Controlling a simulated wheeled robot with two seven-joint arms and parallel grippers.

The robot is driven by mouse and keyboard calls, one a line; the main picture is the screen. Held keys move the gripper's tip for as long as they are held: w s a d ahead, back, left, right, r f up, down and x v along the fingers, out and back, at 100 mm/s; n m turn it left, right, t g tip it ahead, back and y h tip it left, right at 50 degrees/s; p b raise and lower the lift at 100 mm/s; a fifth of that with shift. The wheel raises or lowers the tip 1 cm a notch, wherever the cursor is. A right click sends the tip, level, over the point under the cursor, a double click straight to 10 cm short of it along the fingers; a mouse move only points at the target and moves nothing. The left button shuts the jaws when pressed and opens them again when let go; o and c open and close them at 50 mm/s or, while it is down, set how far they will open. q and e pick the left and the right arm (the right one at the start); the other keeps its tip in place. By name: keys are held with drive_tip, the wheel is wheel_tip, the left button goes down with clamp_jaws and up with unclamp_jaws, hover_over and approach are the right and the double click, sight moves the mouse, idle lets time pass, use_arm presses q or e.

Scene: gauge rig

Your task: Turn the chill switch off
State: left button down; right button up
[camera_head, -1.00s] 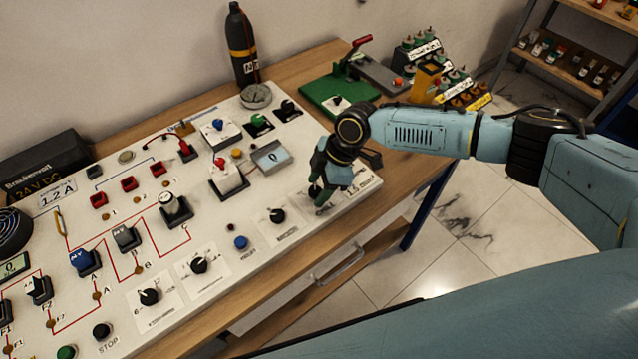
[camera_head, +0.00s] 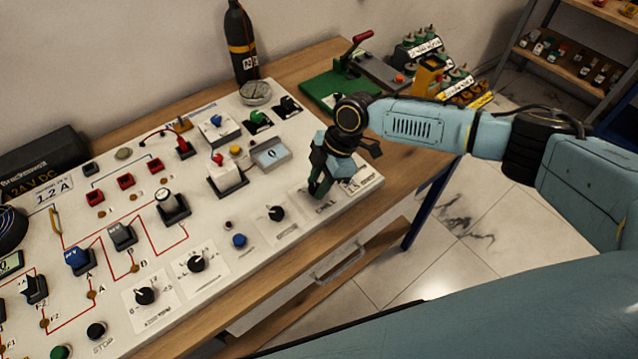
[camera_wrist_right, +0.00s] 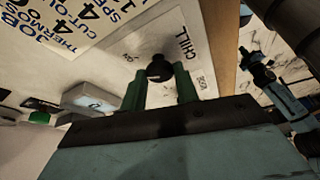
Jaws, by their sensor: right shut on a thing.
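The chill switch is a black knob (camera_wrist_right: 158,67) on a white plate marked CHILL (camera_wrist_right: 183,45), at the near right corner of the panel. My right gripper (camera_head: 319,188) points down onto it in the head view and hides the knob there. In the right wrist view, its green fingers (camera_wrist_right: 160,82) stand on either side of the knob and are shut on it. Which mark the knob points at cannot be made out. My left gripper is not in view.
The white panel (camera_head: 310,140) carries several other knobs and switches, with a black dial (camera_head: 277,213) and a blue button (camera_head: 239,241) left of my gripper. A green base with a red lever (camera_head: 335,85) stands behind. The wooden table edge (camera_head: 375,190) is close on the right.

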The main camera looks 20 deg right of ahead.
drive_tip(key=n+b, duration=0.1)
drive_tip(key=n+g+b, duration=0.1)
drive_tip(key=shift+w+f+n, duration=0.15)
drive_tip(key=shift+n, duration=0.15)
drive_tip(key=n+g+b, duration=0.1)
drive_tip(key=n+b, duration=0.1)
drive_tip(key=n, duration=0.1)
drive_tip(key=shift+w+a+n+h+b, duration=0.1)
drive_tip(key=shift+n+h+b, duration=0.3)
drive_tip(key=shift+w+n+g+h+b, duration=0.1)
drive_tip(key=shift+n+g+h+b, duration=0.5)
drive_tip(key=shift+n, duration=0.6)
drive_tip(key=shift+a+r+n+g+h+b, duration=0.15)
drive_tip(key=shift+n+b, duration=0.3)
drive_tip(key=shift+n, duration=0.35)
drive_tip(key=shift+r+n+g+h+b, duration=0.15)
drive_tip(key=shift+n+b, duration=0.25)
drive_tip(key=shift+n, duration=0.4)
drive_tip(key=o, duration=1)
drive_tip(key=shift+f, duration=0.1)
drive_tip(key=shift+c, duration=0.2)
